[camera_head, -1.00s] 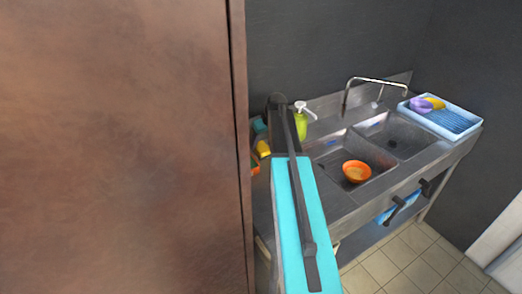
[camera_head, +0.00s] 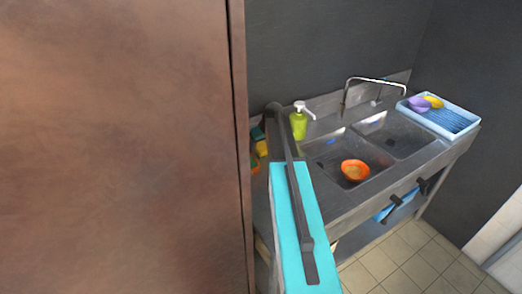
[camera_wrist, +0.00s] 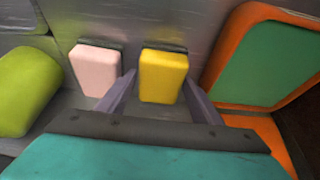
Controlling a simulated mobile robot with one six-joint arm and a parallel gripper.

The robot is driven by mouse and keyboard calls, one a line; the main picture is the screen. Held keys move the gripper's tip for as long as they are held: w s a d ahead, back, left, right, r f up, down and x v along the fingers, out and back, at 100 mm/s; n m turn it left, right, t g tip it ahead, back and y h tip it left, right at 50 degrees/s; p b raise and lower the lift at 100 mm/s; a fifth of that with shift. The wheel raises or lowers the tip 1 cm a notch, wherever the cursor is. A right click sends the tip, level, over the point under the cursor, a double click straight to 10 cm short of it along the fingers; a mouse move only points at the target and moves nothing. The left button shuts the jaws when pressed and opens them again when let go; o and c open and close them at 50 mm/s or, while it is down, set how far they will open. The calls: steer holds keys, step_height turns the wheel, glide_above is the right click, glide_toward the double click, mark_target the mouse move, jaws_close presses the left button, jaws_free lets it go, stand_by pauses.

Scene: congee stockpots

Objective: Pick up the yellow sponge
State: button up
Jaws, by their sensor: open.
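The yellow sponge (camera_wrist: 163,76) stands upright in the middle of the wrist view, its dark backing against the metal behind it. My gripper (camera_wrist: 158,88) is open, one finger on each side of the sponge's lower part. The left finger shows a narrow gap to it; the right fingertip is close to or touching its edge, I cannot tell which. In the head view the yellow sponge (camera_head: 261,147) shows at the counter's left end, partly beside the cabinet edge. My arm hides the gripper there.
A pink sponge (camera_wrist: 97,70) stands just left of the yellow one. A green soap bottle (camera_head: 298,122) is nearby. An orange-edged green item (camera_wrist: 265,60) stands close on the right. A brown cabinet (camera_head: 120,150) fills the left. The sink holds an orange bowl (camera_head: 355,170).

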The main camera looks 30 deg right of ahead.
steer(key=shift+f, duration=0.15)
stand_by(0.5)
steer(key=c, duration=0.8)
